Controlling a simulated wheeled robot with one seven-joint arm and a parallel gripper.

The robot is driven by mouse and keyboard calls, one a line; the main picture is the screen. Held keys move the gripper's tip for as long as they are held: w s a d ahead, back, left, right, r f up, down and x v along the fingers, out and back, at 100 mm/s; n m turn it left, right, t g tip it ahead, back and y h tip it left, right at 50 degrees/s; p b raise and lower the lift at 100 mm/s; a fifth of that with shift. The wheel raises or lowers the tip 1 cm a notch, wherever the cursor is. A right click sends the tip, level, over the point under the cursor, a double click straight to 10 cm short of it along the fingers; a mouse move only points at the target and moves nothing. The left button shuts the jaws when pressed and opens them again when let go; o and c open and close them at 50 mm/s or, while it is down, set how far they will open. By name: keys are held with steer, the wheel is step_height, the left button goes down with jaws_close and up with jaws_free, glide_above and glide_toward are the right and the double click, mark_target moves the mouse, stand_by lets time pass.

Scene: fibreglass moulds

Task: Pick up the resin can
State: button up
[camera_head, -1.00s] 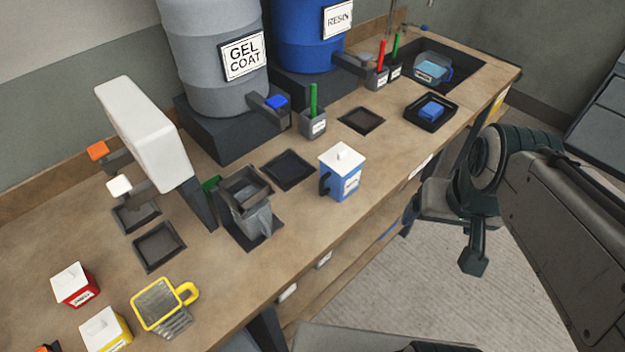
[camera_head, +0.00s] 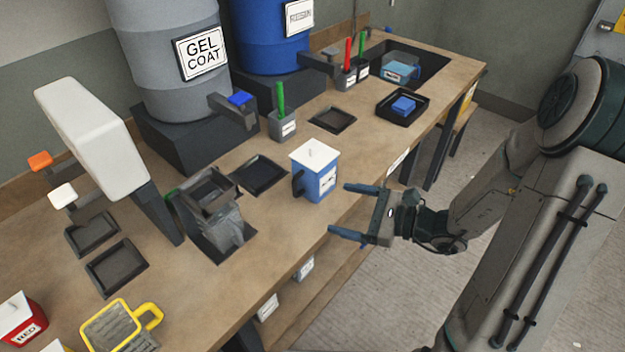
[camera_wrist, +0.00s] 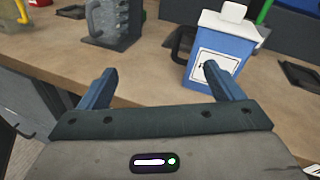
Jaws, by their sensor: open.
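The resin can is a blue square can (camera_head: 318,178) with a white lid, a dark handle on its left and a white label. It stands upright near the front edge of the bench. My gripper (camera_head: 338,211) is open and empty, just in front of the can and to its right, with its fingers pointing toward the bench. In the wrist view the blue can (camera_wrist: 220,52) stands beyond the right finger, whose tip overlaps its label. The gripper (camera_wrist: 160,82) is apart from the can or nearly so; the exact gap cannot be told.
A grey holder with a cup (camera_head: 215,215) stands left of the can, and a dark square recess (camera_head: 259,174) lies behind it. A grey pot with a green tool (camera_head: 282,124) stands farther back. A yellow-rimmed jug (camera_head: 115,325) and a red can (camera_head: 22,318) are at the near left.

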mark_target(327, 183)
steer(key=w+d+f+m+t+h, duration=0.1)
steer(key=w+d+f+m+t, duration=0.3)
steer(key=m+t, duration=0.15)
steer(key=shift+m, duration=0.25)
steer(key=x, duration=0.9)
steer(key=shift+w+a+r, duration=0.15)
steer(key=shift+a, duration=0.05)
steer(key=shift+p+x, duration=0.7)
steer(key=shift+x, duration=1.6)
steer(key=shift+w+d+f, duration=0.1)
steer(key=shift+w+f, duration=0.05)
steer(key=shift+f, duration=0.1)
steer(key=c, duration=0.9)
steer(key=shift+c, duration=1)
steer(key=shift+r, duration=0.2)
